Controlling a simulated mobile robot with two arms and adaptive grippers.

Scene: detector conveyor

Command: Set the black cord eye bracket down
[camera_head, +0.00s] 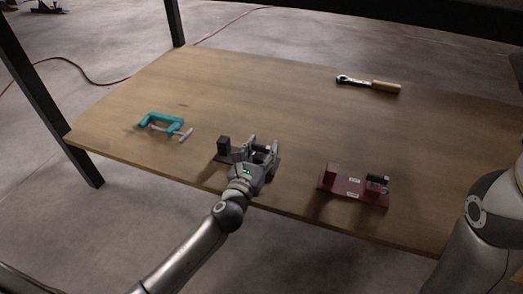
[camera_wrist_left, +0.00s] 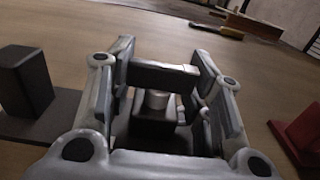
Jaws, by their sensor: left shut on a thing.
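The black cord eye bracket (camera_head: 223,147) has a dark flat base with an upright block at its left end. My left gripper (camera_head: 262,150) is over its right part near the table's front edge, shut on it. In the left wrist view the bracket's block and base (camera_wrist_left: 28,82) stick out left of the fingers. The fingers hide much of the bracket's right part. It is at or just above the wooden table (camera_head: 290,100); I cannot tell if it touches. My right gripper is out of view.
A maroon bracket (camera_head: 342,187) sits to the right near the front edge; its edge shows in the left wrist view (camera_wrist_left: 300,132). A teal clamp (camera_head: 163,123) lies at the left. The table's middle is clear.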

